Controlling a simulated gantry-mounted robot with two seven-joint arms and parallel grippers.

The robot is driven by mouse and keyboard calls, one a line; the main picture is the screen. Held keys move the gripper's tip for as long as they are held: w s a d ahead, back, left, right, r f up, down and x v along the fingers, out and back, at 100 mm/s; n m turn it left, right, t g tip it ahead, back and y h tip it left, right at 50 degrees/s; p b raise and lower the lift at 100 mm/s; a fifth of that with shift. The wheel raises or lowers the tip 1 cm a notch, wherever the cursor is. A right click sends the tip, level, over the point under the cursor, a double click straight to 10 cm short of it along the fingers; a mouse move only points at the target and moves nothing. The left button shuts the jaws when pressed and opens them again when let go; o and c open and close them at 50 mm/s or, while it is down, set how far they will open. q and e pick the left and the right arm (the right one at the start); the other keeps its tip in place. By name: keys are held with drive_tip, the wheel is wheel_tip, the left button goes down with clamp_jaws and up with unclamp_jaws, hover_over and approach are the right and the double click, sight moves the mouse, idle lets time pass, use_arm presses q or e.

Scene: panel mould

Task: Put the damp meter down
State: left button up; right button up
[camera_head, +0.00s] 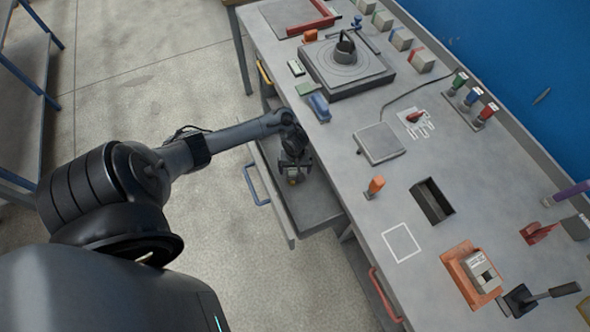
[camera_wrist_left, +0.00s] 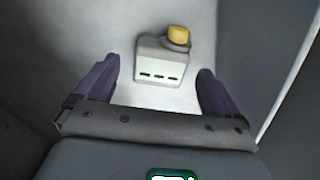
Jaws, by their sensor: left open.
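The damp meter (camera_wrist_left: 160,62) appears to be the small pale box with a dark collar and a yellow knob in the left wrist view. It lies on the light floor of the open drawer (camera_head: 312,207). My left gripper (camera_head: 293,176) reaches down into this drawer in the head view and largely hides the meter there. In the left wrist view the two purple-grey fingers of my left gripper (camera_wrist_left: 160,88) are spread wide. The meter lies beyond and between them, with clear gaps on both sides. My right gripper is not in view.
The drawer's front panel with its blue handle (camera_head: 257,185) stands out from the bench (camera_head: 340,190). Above it on the bench are a blue object (camera_head: 318,107), a turntable unit (camera_head: 347,68) and a grey plate (camera_head: 380,143). A white square outline (camera_head: 401,243) encloses bare bench top.

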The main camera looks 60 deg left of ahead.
use_arm(q)
drive_tip(key=shift+r+p, duration=0.45)
drive_tip(key=shift+r, duration=0.9)
